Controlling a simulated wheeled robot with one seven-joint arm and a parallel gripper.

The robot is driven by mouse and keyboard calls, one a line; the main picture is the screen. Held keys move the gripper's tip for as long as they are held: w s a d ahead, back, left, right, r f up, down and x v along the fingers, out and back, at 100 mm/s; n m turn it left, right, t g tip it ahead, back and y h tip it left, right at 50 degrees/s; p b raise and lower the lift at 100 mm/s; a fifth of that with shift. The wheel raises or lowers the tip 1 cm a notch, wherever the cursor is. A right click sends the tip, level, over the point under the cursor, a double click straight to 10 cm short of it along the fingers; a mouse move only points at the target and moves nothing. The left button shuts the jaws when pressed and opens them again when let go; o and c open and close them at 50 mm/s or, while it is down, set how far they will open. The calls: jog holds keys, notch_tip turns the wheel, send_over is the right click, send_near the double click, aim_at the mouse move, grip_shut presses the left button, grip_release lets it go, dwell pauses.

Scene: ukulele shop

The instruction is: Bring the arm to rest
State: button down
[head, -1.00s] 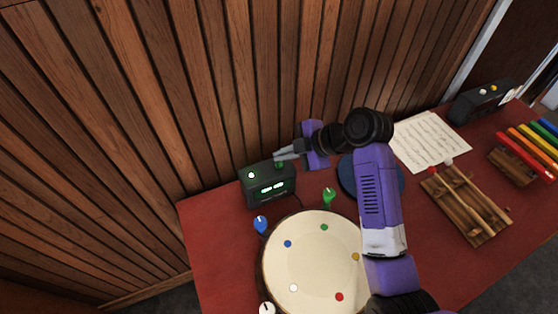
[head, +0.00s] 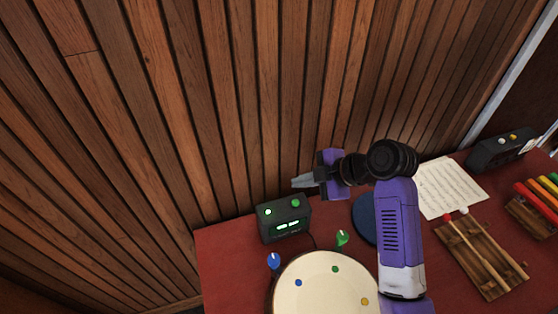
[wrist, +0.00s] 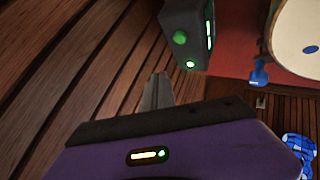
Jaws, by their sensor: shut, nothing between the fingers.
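My gripper (head: 303,181) is shut and empty. In the head view its fingers point left, a little above the black box (head: 285,219) with green lit displays and two round knobs on top. The fingers look apart from the box. In the wrist view the shut fingers (wrist: 157,92) show in the middle, with the box (wrist: 187,35) just beyond them to the upper right. My purple arm reaches up from the lower right of the head view and bends left at the wrist.
The wood-slat wall (head: 180,110) rises close behind. On the red table (head: 228,262) are a round cream drum (head: 318,290) with coloured dots, blue and green pegs, a blue disc (head: 364,218), a music sheet (head: 448,188), a wooden rack with mallets (head: 488,262) and another dark box (head: 500,148).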

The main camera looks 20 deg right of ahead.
jog(key=shift+w+r+m, duration=0.1)
jog(key=shift+w+m, duration=0.1)
jog(key=shift+m, duration=0.2)
jog(key=w+d+r+m+t+h, duration=0.3)
jog(key=w+d+r+m+t, duration=0.2)
jog(key=m, duration=0.2)
jog(key=s+a+f+m+t+h+b, duration=0.1)
jog(key=s+a+m, duration=0.1)
jog(key=s, duration=1.3)
jog(key=s+a+f+m+t+h+b, duration=0.1)
jog(key=s+m, duration=0.3)
jog(key=s, duration=1.1)
jog(key=s+a+f+m+t+h+b, duration=0.1)
jog(key=s+a+f+m, duration=0.1)
jog(key=s, duration=1.2)
jog(key=shift+s+a+f+m, duration=0.2)
jog(key=shift+s+a+m, duration=0.2)
jog(key=shift+m, duration=0.4)
